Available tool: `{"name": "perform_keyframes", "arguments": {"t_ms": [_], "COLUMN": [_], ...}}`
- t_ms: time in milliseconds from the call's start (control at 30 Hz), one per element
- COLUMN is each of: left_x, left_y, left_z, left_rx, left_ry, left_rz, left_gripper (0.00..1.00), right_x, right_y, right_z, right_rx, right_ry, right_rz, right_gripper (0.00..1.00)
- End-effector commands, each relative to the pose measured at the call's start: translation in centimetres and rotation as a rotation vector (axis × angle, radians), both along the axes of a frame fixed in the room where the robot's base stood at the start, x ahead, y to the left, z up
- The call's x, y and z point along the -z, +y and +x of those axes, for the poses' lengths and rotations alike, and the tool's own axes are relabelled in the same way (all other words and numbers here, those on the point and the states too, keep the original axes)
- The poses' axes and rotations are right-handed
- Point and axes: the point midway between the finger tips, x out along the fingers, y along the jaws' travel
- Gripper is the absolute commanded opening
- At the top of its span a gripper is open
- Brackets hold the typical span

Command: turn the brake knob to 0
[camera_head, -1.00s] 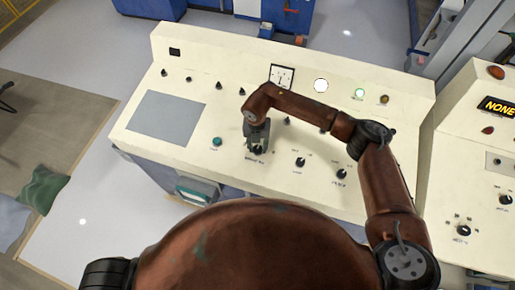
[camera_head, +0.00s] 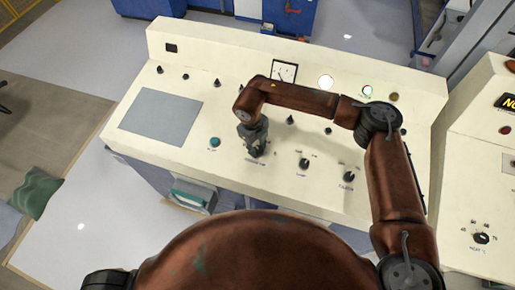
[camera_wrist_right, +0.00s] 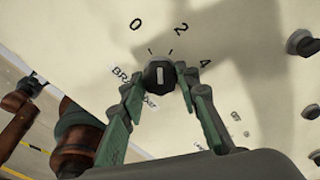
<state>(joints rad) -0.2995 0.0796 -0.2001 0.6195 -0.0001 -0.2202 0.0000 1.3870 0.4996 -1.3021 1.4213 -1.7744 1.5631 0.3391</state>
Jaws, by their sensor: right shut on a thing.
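The brake knob (camera_wrist_right: 159,74) is a dark round knob with a white pointer line, set in a cream panel (camera_head: 240,100). In the right wrist view its line points upward, roughly between the tick marks toward 0 and 2. The printed 0 (camera_wrist_right: 135,25) lies up and left of the knob, the 2 up and right, the 4 further right. The brake label beside it is partly covered by a finger. My right gripper (camera_head: 256,151) reaches down to the panel with its two green fingers closed on either side of the knob. My left gripper is not in view.
Two more dark knobs (camera_head: 304,164) and (camera_head: 348,176) sit right of the gripper. A teal button (camera_head: 214,142) is to its left, and a gauge (camera_head: 284,71) is behind. A second console (camera_head: 490,190) stands at the right.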

Motion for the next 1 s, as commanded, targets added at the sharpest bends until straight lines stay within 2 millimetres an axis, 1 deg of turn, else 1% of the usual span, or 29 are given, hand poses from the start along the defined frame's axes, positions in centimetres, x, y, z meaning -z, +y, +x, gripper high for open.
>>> {"name": "perform_keyframes", "arguments": {"t_ms": [33,100,433,700,1000], "left_x": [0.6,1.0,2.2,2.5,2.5], "left_y": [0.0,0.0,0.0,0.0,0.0], "left_z": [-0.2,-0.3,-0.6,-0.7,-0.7], "left_rx": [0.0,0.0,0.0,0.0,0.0], "left_ry": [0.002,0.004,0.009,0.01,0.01], "left_rz": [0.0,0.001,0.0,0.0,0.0], "left_gripper": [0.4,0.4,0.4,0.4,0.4], "right_x": [0.2,0.2,0.1,0.0,0.0], "right_y": [0.0,0.1,0.1,0.1,0.1], "right_z": [0.1,0.1,0.0,-0.1,0.0], "right_rx": [-0.041,-0.099,-0.3,-0.369,-0.38], "right_ry": [-0.002,-0.001,0.007,0.009,0.009], "right_rz": [-0.003,-0.009,-0.027,-0.033,-0.034], "right_gripper": [0.05,0.05,0.05,0.05,0.05]}}
